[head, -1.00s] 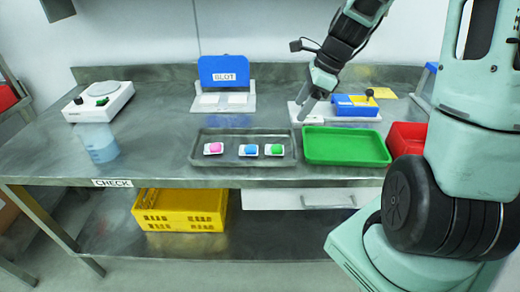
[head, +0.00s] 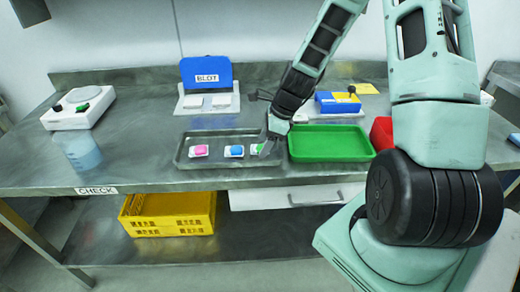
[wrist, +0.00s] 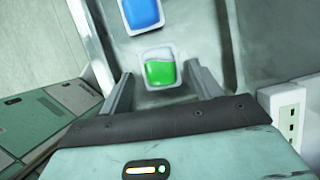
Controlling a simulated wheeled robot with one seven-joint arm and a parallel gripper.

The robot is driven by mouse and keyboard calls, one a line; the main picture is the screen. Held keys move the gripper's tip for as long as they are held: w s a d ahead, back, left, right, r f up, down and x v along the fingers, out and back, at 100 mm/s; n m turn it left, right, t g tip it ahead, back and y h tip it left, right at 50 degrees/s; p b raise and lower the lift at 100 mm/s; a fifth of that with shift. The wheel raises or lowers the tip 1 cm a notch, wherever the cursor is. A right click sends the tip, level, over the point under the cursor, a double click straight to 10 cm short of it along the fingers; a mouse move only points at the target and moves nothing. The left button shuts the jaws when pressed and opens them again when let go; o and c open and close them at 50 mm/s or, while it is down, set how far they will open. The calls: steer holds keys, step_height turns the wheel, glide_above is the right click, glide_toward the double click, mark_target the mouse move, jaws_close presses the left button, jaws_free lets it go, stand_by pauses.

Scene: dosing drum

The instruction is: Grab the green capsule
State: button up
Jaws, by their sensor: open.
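The green capsule (wrist: 160,72) sits in a small white holder on the grey metal tray (head: 187,160). In the head view the green capsule (head: 255,148) is partly hidden by my gripper (head: 268,146). In the wrist view my gripper (wrist: 157,85) is open, with its two fingers apart and the green capsule showing between and beyond them. I cannot tell how far the fingertips are above the holder. The blue capsule (head: 235,150) is to the left of the green one, and the pink capsule (head: 200,150) is farther left.
A green tray (head: 330,143) stands right of the metal tray, with a red bin (head: 381,133) beyond it. A blue BLOT stand (head: 207,75) and a blue box (head: 337,103) are behind. A beaker (head: 82,152) and a white scale (head: 78,107) are at left.

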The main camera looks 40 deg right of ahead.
steer(key=shift+w+a+f, duration=0.15)
steer(key=shift+f, duration=0.3)
steer(key=c, duration=1)
steer(key=shift+c, duration=0.2)
